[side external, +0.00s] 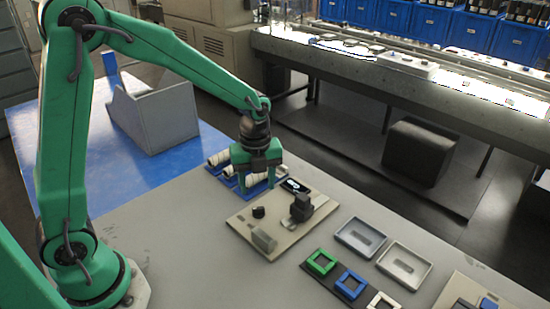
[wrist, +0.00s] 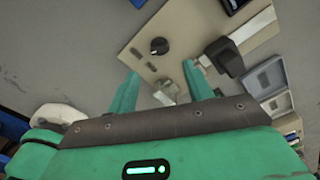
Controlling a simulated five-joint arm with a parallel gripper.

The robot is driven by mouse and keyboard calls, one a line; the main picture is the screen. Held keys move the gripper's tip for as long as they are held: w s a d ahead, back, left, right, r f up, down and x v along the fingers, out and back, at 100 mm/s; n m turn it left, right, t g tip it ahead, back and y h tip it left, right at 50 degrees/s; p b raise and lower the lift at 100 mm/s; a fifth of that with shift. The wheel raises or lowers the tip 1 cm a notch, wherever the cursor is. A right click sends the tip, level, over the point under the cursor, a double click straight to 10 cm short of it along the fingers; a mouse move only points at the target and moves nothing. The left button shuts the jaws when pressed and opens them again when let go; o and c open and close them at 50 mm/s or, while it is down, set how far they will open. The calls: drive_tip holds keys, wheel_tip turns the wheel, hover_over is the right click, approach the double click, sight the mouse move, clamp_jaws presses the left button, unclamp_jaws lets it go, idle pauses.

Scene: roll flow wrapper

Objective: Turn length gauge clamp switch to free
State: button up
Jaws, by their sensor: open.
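A beige panel (side external: 283,226) lies on the grey table. A round black knob (side external: 258,212), which looks like the clamp switch, stands on it; it also shows in the wrist view (wrist: 159,46) with small dark marks beside it. Its setting is too small to read. A black clamp-like block (side external: 301,207) stands to its right, and a grey block (side external: 264,240) nearer the front. My gripper (side external: 257,186) is open and empty, fingers pointing down, above the panel's back edge and behind the knob. In the wrist view the knob lies beyond my fingertips (wrist: 160,70), apart from them.
White rolls (side external: 222,157) in a blue rack sit just behind my gripper. A small dark display (side external: 294,186) is at the panel's back right. Grey trays (side external: 368,236) and green, blue and white square frames (side external: 350,284) lie to the right. The table at front left is clear.

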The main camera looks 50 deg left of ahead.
sight(258, 209)
drive_tip(key=shift+f, duration=3.9)
drive_tip(key=c, duration=1)
